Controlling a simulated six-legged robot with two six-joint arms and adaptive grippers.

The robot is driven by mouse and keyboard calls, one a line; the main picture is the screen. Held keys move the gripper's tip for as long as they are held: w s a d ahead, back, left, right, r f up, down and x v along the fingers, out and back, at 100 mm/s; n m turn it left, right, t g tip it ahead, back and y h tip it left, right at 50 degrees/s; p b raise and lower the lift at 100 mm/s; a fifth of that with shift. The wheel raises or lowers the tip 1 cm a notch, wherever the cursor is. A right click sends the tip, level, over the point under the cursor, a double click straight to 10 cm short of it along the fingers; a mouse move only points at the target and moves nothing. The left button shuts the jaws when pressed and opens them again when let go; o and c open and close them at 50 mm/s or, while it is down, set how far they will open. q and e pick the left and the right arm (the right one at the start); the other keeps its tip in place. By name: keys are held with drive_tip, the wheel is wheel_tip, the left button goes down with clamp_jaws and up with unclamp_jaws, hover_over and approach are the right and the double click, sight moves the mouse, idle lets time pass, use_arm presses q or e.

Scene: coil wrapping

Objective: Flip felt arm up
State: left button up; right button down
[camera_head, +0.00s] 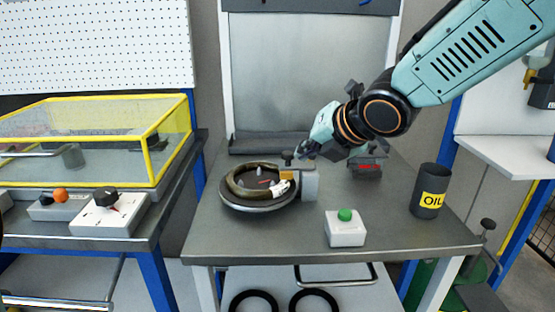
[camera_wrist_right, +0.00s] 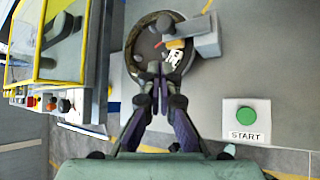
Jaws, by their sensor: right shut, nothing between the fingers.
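A round dark turntable (camera_head: 258,208) with an olive coil ring (camera_head: 240,189) on it sits on the grey table. It also shows in the wrist view (camera_wrist_right: 132,62). At its right edge stands a grey block (camera_head: 309,185), also in the wrist view (camera_wrist_right: 207,43). An orange-yellow piece (camera_wrist_right: 175,44) reaches from the block over the turntable, with a small white piece (camera_wrist_right: 174,58) beside it; which part is the felt arm is not certain. My right gripper (camera_wrist_right: 161,68) is shut and empty, its fingertips over the turntable's near edge in the wrist view. My left gripper is out of view.
A green START button box (camera_head: 345,231) stands in front of the block. An OIL can (camera_head: 430,192) is at the table's right. A dark red-marked object (camera_head: 367,167) lies behind. A yellow-framed clear case (camera_head: 80,150) and a black-knob box (camera_head: 107,213) occupy the left bench.

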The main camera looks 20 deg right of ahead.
sight(296, 164)
drive_tip(key=x, duration=0.8)
drive_tip(key=shift+w+d+f, duration=0.15)
drive_tip(key=shift+w+d, duration=0.05)
drive_tip(key=shift+w+f, duration=0.3)
drive_tip(key=shift+w, duration=0.05)
drive_tip(key=shift+w+a, duration=0.1)
drive_tip(key=shift+w+f, duration=0.1)
drive_tip(key=shift+p, duration=0.35)
